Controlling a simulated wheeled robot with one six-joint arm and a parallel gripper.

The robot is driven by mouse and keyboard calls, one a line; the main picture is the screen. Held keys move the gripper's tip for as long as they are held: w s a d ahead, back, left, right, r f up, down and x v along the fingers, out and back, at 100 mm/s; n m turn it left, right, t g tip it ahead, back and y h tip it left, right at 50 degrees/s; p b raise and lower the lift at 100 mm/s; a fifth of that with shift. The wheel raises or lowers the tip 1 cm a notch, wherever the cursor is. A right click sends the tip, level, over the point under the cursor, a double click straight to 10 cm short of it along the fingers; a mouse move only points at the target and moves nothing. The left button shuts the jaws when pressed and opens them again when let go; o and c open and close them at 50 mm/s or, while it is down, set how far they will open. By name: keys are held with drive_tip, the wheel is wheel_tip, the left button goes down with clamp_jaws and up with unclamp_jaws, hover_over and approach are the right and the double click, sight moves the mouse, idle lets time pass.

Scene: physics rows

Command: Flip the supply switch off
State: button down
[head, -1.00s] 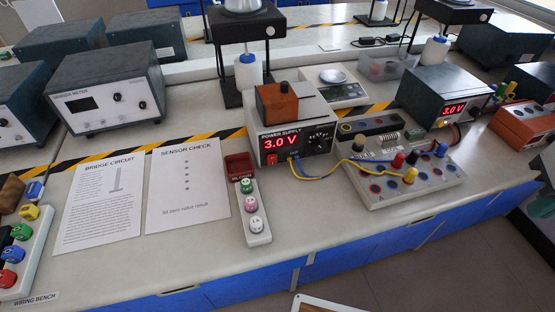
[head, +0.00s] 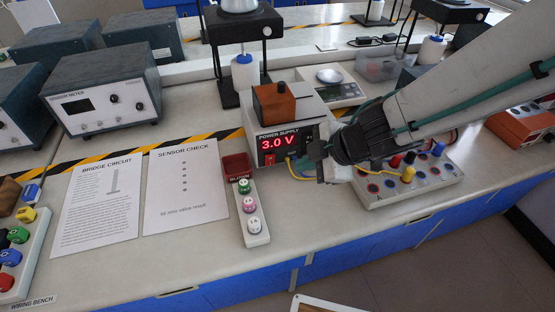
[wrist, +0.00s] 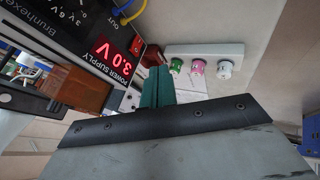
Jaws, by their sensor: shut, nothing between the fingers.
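The power supply (head: 292,128) stands on the bench with its display lit at 3.0 V. Its red supply switch (head: 270,159) is on the front panel, below the display at the left. In the wrist view the supply's display (wrist: 112,54) shows at an angle at the upper left. My gripper (head: 322,165) is in front of the panel's right side, to the right of the switch and apart from it. Its teal fingers (wrist: 157,88) are together with nothing between them. My arm hides the supply's knob in the head view.
A white strip (head: 257,237) with green, pink and white plugs lies in front of the supply, below a red tray (head: 237,166). Blue and yellow leads run to the plug board (head: 430,182) at the right. A wooden-coloured block (head: 274,102) sits on the supply.

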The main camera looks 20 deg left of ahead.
sight(269, 157)
drive_tip(key=x, duration=1)
drive_tip(key=shift+w+f, duration=0.15)
drive_tip(key=shift+w, duration=0.05)
drive_tip(key=shift+w+a+r, duration=0.15)
drive_tip(key=shift+w+a, duration=0.15)
drive_tip(key=shift+w, duration=0.25)
drive_tip(key=shift+w+a+r, duration=0.15)
drive_tip(key=shift+w+a, duration=0.15)
drive_tip(key=shift+w, duration=0.2)
drive_tip(key=shift+w+a, duration=0.35)
drive_tip(key=shift+w, duration=0.2)
drive_tip(key=shift+r, duration=0.1)
drive_tip(key=shift+w+a+r, duration=0.1)
drive_tip(key=shift+w+a, duration=0.05)
drive_tip(key=shift+w, duration=0.15)
drive_tip(key=shift+r, duration=0.8)
